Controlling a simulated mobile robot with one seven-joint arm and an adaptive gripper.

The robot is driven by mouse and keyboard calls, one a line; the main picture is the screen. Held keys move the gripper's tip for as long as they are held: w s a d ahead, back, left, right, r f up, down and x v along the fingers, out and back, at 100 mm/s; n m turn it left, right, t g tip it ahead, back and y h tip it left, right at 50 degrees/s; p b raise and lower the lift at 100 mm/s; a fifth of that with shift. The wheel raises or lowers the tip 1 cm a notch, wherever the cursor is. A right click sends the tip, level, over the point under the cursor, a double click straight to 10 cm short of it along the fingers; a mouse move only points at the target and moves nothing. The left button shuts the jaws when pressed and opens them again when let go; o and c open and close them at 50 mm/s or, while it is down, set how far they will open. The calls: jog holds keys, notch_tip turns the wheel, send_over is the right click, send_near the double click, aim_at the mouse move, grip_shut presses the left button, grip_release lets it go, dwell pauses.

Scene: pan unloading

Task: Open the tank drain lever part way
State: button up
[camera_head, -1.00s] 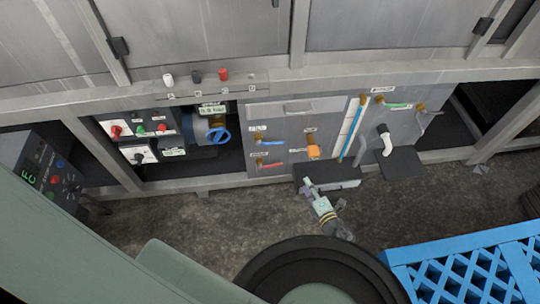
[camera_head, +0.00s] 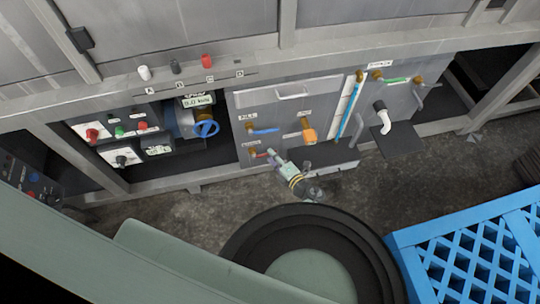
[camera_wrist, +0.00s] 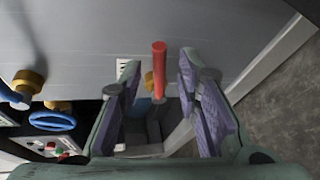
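A red lever (camera_wrist: 159,68) is on the lower part of the grey panel. Its label is too small to read, so I cannot confirm it is the tank drain lever. In the wrist view its handle lies between the fingers of my gripper (camera_wrist: 158,88), with gaps on both sides. My gripper is open. In the head view my gripper (camera_head: 268,154) is at the red lever (camera_head: 261,155) and partly hides it. A blue lever (camera_head: 264,130) is above it, and an orange handle (camera_head: 309,134) is to the right.
A blue valve wheel (camera_head: 206,129) and control boxes stand in the recess to the left. A white pipe (camera_head: 383,120) rises at the right above a dark plate (camera_head: 400,140). A blue crate (camera_head: 470,262) is on the floor at lower right.

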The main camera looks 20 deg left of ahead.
jog(key=shift+b+x, duration=0.5)
jog(key=shift+x, duration=0.95)
jog(key=shift+c, duration=0.2)
grip_shut()
